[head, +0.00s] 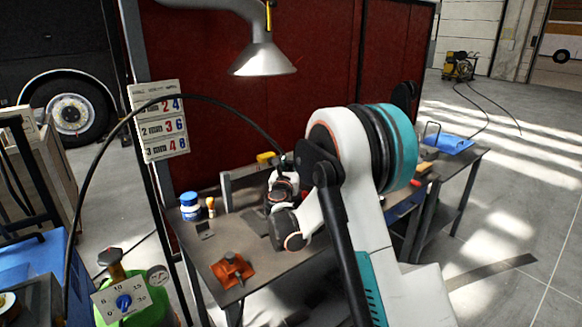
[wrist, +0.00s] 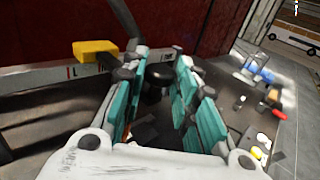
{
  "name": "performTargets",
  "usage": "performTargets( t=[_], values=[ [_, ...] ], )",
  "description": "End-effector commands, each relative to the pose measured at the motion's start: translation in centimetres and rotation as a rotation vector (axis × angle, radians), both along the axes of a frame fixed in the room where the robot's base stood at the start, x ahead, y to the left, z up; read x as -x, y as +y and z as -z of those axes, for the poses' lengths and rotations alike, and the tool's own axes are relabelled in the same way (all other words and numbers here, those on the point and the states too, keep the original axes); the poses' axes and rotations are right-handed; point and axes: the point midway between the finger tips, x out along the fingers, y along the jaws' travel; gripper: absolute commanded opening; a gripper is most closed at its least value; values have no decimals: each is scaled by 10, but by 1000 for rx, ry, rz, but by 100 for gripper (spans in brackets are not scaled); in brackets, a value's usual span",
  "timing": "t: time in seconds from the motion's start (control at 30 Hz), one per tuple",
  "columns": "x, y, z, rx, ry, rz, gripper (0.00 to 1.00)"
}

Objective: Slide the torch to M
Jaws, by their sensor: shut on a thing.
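My gripper (head: 284,178) is over the far part of the workbench, beside the upright rail strip (head: 240,183). In the wrist view its teal fingers (wrist: 162,66) stand on both sides of a dark, rounded piece, which I take to be the torch (wrist: 157,88). They are shut on it; the fingers hide most of it. A black cable arches from the left and ends at the gripper. The rail strip (wrist: 52,74) carries a small red mark that looks like an L, left of the fingers. No M is readable; the fingers cover part of the strip.
A yellow block (wrist: 95,50) sits at the strip's top. An orange clamp-like part (head: 232,270) and a blue-and-white pot (head: 190,206) stand on the workbench (head: 213,248). A number chart (head: 160,120) hangs at left. A lamp-like hood (head: 262,58) hangs above. Blue items (head: 448,143) lie right.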

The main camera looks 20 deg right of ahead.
Motion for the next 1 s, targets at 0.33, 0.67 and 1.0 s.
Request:
performTargets(
  t=[0.33, 0.67, 1.0],
  values=[
    [0, 0, 0, 0, 0, 0, 46],
    [18, 10, 0, 0, 0, -1, 46],
    [78, 40, 0, 0, 0, -2, 46]
  ],
)
